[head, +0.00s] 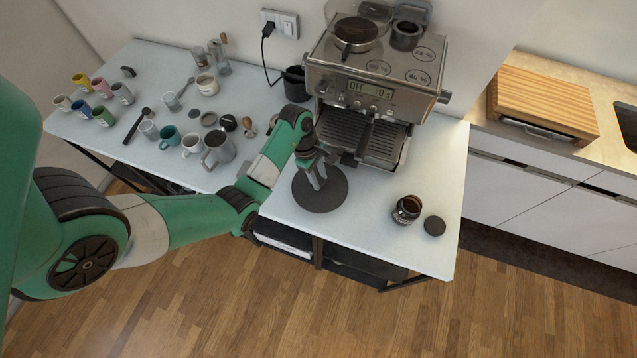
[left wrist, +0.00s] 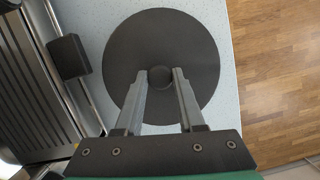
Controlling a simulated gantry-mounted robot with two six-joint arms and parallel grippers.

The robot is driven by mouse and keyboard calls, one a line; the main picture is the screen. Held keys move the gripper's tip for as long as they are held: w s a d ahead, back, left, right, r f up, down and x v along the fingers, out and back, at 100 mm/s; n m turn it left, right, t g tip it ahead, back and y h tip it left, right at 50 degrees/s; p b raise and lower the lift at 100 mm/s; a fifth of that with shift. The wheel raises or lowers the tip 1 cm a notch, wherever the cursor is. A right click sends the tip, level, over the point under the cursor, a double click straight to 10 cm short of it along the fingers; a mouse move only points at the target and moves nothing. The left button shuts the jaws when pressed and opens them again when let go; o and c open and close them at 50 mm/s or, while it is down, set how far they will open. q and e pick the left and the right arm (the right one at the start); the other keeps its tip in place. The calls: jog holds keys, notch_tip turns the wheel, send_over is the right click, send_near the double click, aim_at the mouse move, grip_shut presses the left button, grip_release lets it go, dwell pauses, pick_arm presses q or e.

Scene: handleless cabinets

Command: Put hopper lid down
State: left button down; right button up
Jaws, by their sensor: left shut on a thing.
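The hopper lid (head: 320,197) is a flat dark disc with a small round knob at its centre. It is low over or on the white table in front of the espresso machine; I cannot tell whether it touches the table. My left gripper (head: 317,179) is shut on the lid's knob from above. In the left wrist view the lid (left wrist: 192,48) lies below the fingers, and the gripper (left wrist: 160,76) has the knob between its fingertips. My right gripper is not in view.
The espresso machine (head: 375,90) stands just behind the lid. A dark jar (head: 407,209) and a small round black cap (head: 434,226) stand to the right. Several cups and a metal pitcher (head: 218,148) are to the left. The table's front edge is close to the lid.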

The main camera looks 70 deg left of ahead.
pick_arm(q)
jog(key=shift+f, duration=1.4)
jog(key=shift+f+b, duration=0.25)
jog(key=shift+b, duration=0.2)
jog(key=c, duration=0.5)
grip_release()
jog(key=shift+r, duration=0.1)
